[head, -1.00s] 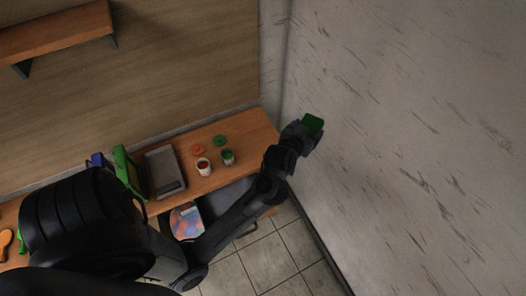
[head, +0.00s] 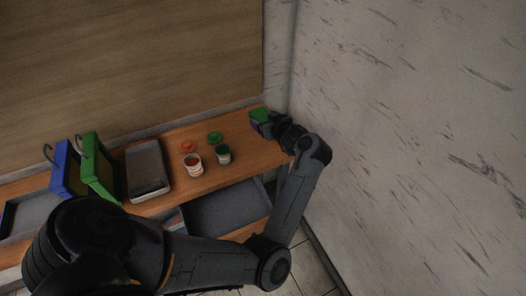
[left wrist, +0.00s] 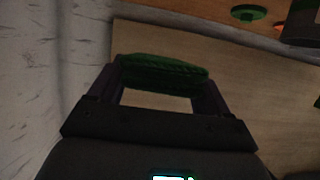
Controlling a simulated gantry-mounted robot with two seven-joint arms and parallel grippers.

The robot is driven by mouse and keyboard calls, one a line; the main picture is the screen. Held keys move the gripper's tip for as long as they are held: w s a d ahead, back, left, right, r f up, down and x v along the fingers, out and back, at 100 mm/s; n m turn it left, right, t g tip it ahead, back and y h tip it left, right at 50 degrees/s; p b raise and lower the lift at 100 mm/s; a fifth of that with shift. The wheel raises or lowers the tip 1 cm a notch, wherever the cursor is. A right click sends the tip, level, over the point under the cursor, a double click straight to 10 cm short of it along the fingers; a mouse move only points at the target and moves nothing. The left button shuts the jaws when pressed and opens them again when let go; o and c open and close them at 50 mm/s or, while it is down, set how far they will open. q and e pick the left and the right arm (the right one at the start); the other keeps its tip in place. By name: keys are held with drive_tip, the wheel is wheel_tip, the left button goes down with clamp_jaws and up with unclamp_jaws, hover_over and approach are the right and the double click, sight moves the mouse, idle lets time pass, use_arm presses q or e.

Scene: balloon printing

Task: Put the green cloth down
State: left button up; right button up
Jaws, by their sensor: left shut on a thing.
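The green cloth (head: 258,115) is a small folded pad at the right end of the wooden worktop (head: 240,133), near the corner of the walls. My left gripper (head: 264,121) is shut on it. In the left wrist view the cloth (left wrist: 160,69) spans between the two fingers of my left gripper (left wrist: 158,84). I cannot tell whether the cloth touches the worktop. My right gripper is not in view.
Left of the cloth are a green lid (head: 215,138), an orange lid (head: 188,146), a green paint pot (head: 223,155) and a red paint pot (head: 194,165). A grey tray (head: 147,168), a green frame (head: 98,170) and a blue frame (head: 66,170) are further left. The white wall (head: 410,120) is close on the right.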

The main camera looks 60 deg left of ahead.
sight(265, 146)
use_arm(q)
drive_tip(key=shift+s+d+f, duration=0.1)
drive_tip(key=shift+f, duration=0.4)
wheel_tip(265, 146, down, 4)
drive_tip(key=shift+f+b, duration=0.1)
drive_tip(key=shift+b, duration=0.5)
drive_tip(key=shift+f+b, duration=0.3)
drive_tip(key=shift+f, duration=2.4)
drive_tip(key=shift+f, duration=0.15)
